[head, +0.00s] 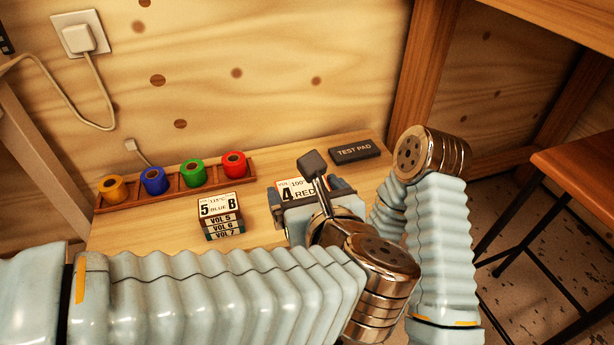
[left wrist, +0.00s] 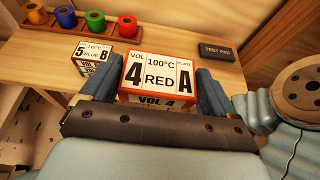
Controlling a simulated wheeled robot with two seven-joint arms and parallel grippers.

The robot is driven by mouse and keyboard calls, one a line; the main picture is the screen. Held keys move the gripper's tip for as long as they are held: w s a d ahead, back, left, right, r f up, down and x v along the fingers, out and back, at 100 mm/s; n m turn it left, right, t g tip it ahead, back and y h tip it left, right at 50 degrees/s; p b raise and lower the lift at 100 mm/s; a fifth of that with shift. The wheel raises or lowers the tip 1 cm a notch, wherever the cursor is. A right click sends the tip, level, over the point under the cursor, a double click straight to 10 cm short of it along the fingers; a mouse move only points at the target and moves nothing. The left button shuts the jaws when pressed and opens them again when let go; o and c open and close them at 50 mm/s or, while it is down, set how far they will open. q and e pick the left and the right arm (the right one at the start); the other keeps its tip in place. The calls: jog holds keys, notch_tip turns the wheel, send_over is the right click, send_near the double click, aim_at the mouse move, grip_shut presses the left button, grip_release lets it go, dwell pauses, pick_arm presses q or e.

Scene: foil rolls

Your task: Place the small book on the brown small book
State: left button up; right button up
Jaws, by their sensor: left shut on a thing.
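A small red-edged book marked "VOL 4 RED A" (left wrist: 158,73) lies face up between the fingers of my left gripper (head: 311,195). The gripper is shut on its two sides; in the head view my wrist hides much of the book (head: 297,187). I cannot tell whether it is clear of the table. To its left stands a small stack of books with a "5 BLUE B" cover on top (head: 220,212) and spines marked VOL 5, 6 and 7. Its side looks brownish in the left wrist view (left wrist: 92,66). My right gripper is not visible.
A wooden rack (head: 110,207) with yellow, blue, green and red rolls runs along the back of the table (head: 165,225). A black test pad (head: 355,151) lies at the back right. Bare tabletop separates the stack from the held book. My right arm stands at the right.

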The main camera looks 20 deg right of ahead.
pick_arm(q)
jog(key=s+a+r, duration=0.2)
jog(key=a+r, duration=0.1)
jog(key=a, duration=0.2)
jog(key=b, duration=0.2)
send_over(234, 207)
jog(key=f, duration=0.5)
jog(key=s+f, duration=0.1)
jog(key=f, duration=0.2)
jog(key=shift+f, duration=0.3)
jog(key=f+b, duration=0.1)
jog(key=w+f, duration=0.1)
jog(key=f, duration=0.1)
jog(key=shift+f+b, duration=0.2)
jog(key=shift+b, duration=0.15)
jog(key=shift+f, duration=0.3)
jog(key=shift+f, duration=0.1)
